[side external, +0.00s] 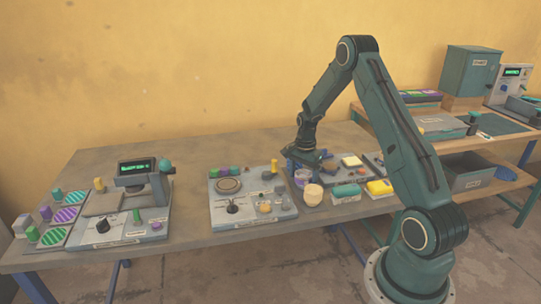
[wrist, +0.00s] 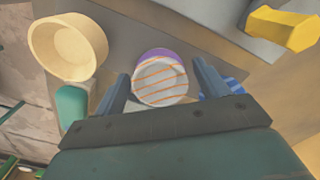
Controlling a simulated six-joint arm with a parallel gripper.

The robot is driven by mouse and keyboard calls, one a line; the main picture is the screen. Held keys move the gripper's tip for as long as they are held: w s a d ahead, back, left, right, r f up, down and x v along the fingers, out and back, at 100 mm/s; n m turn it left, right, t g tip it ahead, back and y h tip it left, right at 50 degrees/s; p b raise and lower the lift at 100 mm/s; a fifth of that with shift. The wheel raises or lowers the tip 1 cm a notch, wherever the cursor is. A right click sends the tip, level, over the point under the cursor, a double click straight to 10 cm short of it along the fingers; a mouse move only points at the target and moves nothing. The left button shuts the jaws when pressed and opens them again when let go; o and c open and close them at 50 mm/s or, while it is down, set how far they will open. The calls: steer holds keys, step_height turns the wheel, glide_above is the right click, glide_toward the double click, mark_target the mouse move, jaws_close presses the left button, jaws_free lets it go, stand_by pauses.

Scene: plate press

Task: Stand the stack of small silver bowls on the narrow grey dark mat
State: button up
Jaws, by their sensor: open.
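I cannot make out a stack of small silver bowls in either view. A dark grey flat sheet (side external: 497,124) lies on the wooden bench at the right; I cannot tell whether it is the narrow mat. My gripper (side external: 308,168) is low over the right part of the grey table. In the wrist view, my gripper (wrist: 163,82) is open, with its fingers on either side of a round pale top with orange stripes (wrist: 160,82). A purple rim (wrist: 160,54) shows behind that top. I cannot tell whether the fingers touch it.
A cream round bowl (wrist: 68,46) and a teal block (wrist: 71,106) are left of the fingers. A yellow piece (wrist: 284,28) lies at upper right. Control panels stand on the table's middle (side external: 222,215) and left (side external: 127,236). Bare tabletop (side external: 190,190) lies between them.

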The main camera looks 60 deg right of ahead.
mark_target(303, 173)
step_height(303, 173, up, 10)
steer(key=shift+r, duration=1)
steer(key=s+a+r+n+t+h, duration=0.1)
steer(key=s+a+r+n, duration=0.1)
steer(key=a+r+n, duration=0.5)
steer(key=s+a+r+n+t, duration=0.1)
steer(key=s+a+r+n, duration=0.15)
steer(key=a+r, duration=0.75)
steer(key=s+a+n+t+y, duration=0.1)
steer(key=s+a+n+t, duration=0.2)
steer(key=s+a+n, duration=0.7)
steer(key=s+a, duration=0.4)
steer(key=s, duration=0.2)
steer(key=shift+t, duration=0.3)
